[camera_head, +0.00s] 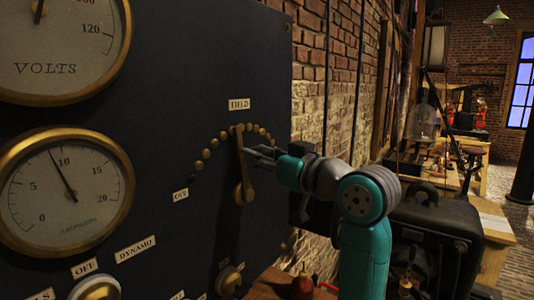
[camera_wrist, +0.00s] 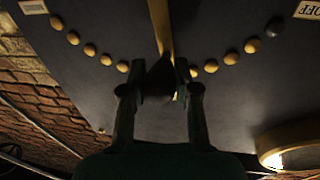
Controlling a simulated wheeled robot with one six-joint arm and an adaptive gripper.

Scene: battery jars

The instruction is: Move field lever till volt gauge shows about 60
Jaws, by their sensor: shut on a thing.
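The field lever (camera_head: 240,165) is a brass arm on the dark panel under the FIELD label (camera_head: 239,104). It points almost straight up, its tip among an arc of brass studs (camera_head: 206,154). My gripper (camera_head: 250,152) reaches in from the right and is shut on the lever. In the wrist view the brass lever (camera_wrist: 160,25) runs down between the fingers of my gripper (camera_wrist: 158,78), with studs on both sides.
A second gauge (camera_head: 68,190), scaled 0 to 20, has its needle a little below 10. An OFF label (camera_head: 84,268), a DYNAMO label (camera_head: 135,249) and a brass-rimmed knob (camera_head: 95,288) sit below it. A brick wall (camera_head: 318,90) stands right of the panel; a black machine (camera_head: 440,225) is behind my arm.

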